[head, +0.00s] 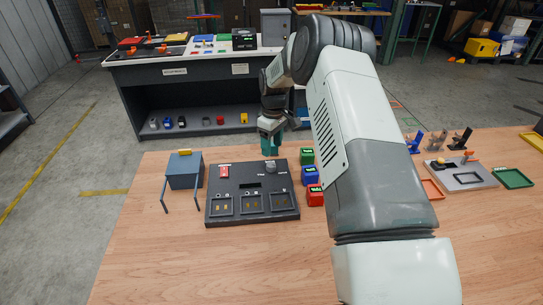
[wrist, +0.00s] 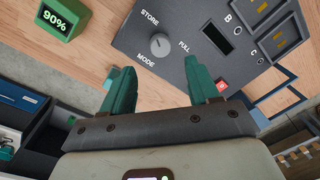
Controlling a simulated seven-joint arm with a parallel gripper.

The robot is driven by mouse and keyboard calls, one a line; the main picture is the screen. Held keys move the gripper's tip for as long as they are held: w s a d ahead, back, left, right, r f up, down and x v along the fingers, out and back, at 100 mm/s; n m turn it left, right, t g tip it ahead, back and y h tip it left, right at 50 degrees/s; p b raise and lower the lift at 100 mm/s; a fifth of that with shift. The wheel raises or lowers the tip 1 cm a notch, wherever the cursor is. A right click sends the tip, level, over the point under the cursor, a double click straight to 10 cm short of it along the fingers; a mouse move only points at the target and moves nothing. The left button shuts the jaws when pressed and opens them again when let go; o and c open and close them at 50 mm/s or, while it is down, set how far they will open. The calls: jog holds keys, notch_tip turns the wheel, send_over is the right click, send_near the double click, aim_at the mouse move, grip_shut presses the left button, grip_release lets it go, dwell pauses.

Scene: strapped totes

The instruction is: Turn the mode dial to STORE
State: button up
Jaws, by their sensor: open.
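The dark grey panel (head: 221,190) lies on the wooden table. Its grey round mode dial (head: 271,166) is near the panel's back right corner. In the wrist view the mode dial (wrist: 159,45) sits between the printed words STORE, FULL and MODE; I cannot tell surely which word its pointer faces. My gripper (head: 270,150) points down just behind the dial. In the wrist view my gripper (wrist: 158,72) has its two teal fingers spread wide and empty, with the dial ahead of the gap between them, not gripped.
Green (head: 307,156), blue (head: 310,177) and red (head: 315,196) blocks stand right of the panel; the green one reads 90% in the wrist view (wrist: 58,22). A red switch (head: 224,171) is on the panel. A blue box with legs (head: 185,172) stands left. The front table is clear.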

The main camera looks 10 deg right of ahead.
jog(key=shift+r, duration=1.6)
jog(key=s+r+m+t, duration=0.1)
jog(key=s+r, duration=0.3)
jog(key=r, duration=0.4)
jog(key=s+r+m+t+h, duration=0.1)
jog(key=s+r, duration=0.4)
jog(key=r, duration=0.4)
jog(key=s+r+m+t, duration=0.1)
jog(key=s+r, duration=0.3)
jog(key=r, duration=0.4)
jog(key=s+d+r+m+t, duration=0.1)
jog(key=s+r+m, duration=0.15)
jog(key=s, duration=0.45)
jog(key=s+d+r+m, duration=0.1)
jog(key=s+r, duration=0.3)
jog(key=s, duration=0.3)
jog(key=s+f+m+t, duration=0.1)
jog(key=s+m+t, duration=0.1)
jog(key=s, duration=1.2)
jog(key=shift+s+d+f+m+y, duration=0.15)
jog(key=shift+d+f+m+y, duration=0.2)
jog(key=shift+m, duration=0.2)
